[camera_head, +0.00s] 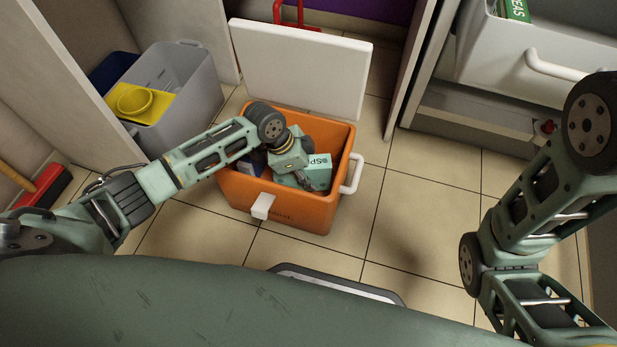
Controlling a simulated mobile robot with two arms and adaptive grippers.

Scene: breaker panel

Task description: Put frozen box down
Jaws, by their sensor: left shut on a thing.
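The frozen box (319,172) is a pale teal carton with dark letters starting "SP". It is inside the open orange cooler (290,212), near its right side. My left gripper (303,179) reaches down into the cooler from the left and is shut on the box. Its fingers are mostly hidden by the wrist and the box. I cannot tell whether the box touches the cooler floor. My right arm shows at the right edge, but its gripper is out of view.
The cooler's white lid (300,65) stands open behind it. A blue item (252,163) lies in the cooler's left part. A grey bin (178,92) stands at the left. An open white drawer (510,50) with a green box (514,10) is at the upper right. Tiled floor is clear right of the cooler.

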